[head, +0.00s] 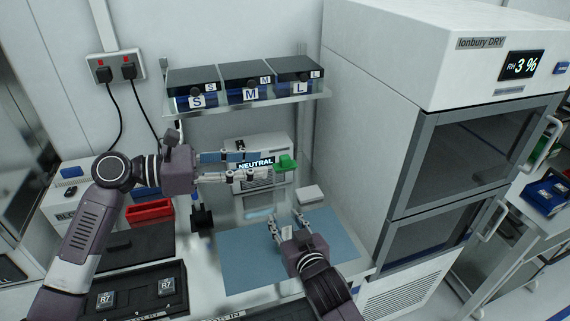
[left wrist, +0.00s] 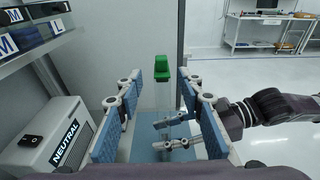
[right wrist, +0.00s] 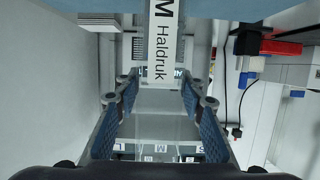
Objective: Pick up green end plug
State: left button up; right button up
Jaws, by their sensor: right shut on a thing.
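The green end plug (head: 285,163) is in front of the neutral-labelled unit in the head view. In the left wrist view the plug (left wrist: 161,68) shows ahead, between the fingers' lines. My left gripper (head: 262,165) is open and empty, its fingertips just left of the plug and apart from it. My right gripper (head: 287,222) is below the plug, shut on a slim tube with a white label (right wrist: 162,45) reading "M Haldruk". The tube is hard to see in the head view; the plug appears to be at its upper end.
A shelf (head: 240,103) with S, M and L bins is above my left gripper. The "NEUTRAL" unit (head: 275,145) is close behind it. A large dry cabinet (head: 400,110) stands at the right. A blue mat (head: 245,270) lies below, and a red bin (head: 150,211) at left.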

aim_at(280, 159)
pick_arm(q)
jog(key=shift+r+x, duration=0.15)
jog(key=shift+x, duration=1.4)
jog(key=shift+r+x, duration=0.2)
jog(key=shift+x, duration=1.3)
jog(key=shift+s, duration=0.15)
jog(key=c, duration=0.8)
jog(key=shift+o, duration=0.2)
jog(key=shift+r, duration=0.15)
notch_tip(280, 159, up, 9)
jog(key=shift+f, duration=3.5)
